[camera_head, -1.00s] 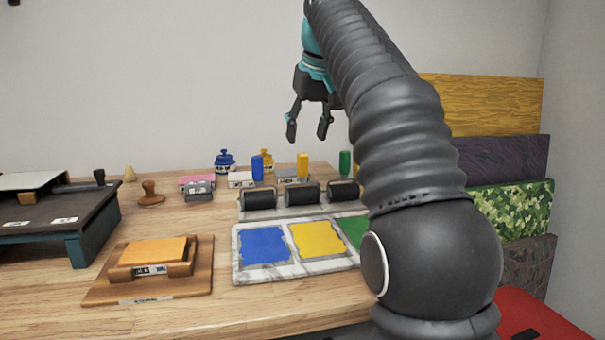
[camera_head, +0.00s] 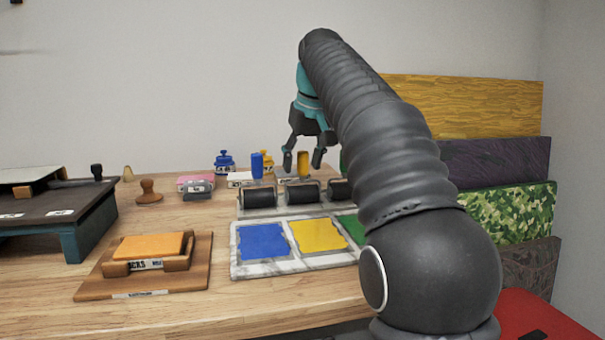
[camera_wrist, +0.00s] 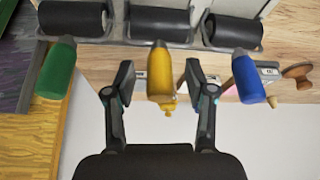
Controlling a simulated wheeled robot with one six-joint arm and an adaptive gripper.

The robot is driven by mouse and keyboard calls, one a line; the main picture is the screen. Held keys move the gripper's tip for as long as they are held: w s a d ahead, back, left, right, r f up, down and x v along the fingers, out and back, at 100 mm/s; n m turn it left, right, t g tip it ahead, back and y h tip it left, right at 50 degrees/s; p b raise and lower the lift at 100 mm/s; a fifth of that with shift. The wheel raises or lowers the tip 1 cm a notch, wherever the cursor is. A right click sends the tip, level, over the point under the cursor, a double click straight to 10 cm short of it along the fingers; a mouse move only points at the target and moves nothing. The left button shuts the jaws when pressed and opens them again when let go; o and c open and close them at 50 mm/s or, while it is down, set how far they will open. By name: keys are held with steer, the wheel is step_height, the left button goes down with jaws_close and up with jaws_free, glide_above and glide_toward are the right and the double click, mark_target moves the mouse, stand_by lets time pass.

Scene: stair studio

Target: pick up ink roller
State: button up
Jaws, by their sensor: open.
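Several black ink rollers rest in a row on a rack at the back of the ink tray. In the head view the middle roller (camera_head: 302,192) has a yellow handle (camera_head: 303,163), the left roller (camera_head: 258,196) a blue one, and the right roller (camera_head: 339,189) is partly hidden by my arm. My gripper (camera_head: 303,168) is open and empty around the yellow handle's position. In the wrist view the yellow handle (camera_wrist: 161,75) lies between the open fingers, with gaps on both sides; the green handle (camera_wrist: 56,70) and blue handle (camera_wrist: 247,77) lie outside them.
The marble ink tray (camera_head: 300,264) holds blue, yellow and green ink in front of the rollers. A wooden block holder (camera_head: 150,283) and a dark press (camera_head: 60,215) stand left. Ink bottles (camera_head: 225,161) and a stamp (camera_head: 149,190) are behind. Patterned panels (camera_head: 505,208) stand right.

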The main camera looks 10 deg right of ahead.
jaws_close()
steer(key=shift+r, duration=0.1)
steer(key=shift+r, duration=0.4)
step_height(320, 180, up, 4)
steer(key=p, duration=0.2)
steer(key=shift+p, duration=0.4)
steer(key=s+d+r, duration=0.6)
steer(key=s+d, duration=0.2)
steer(key=shift+d, duration=0.35)
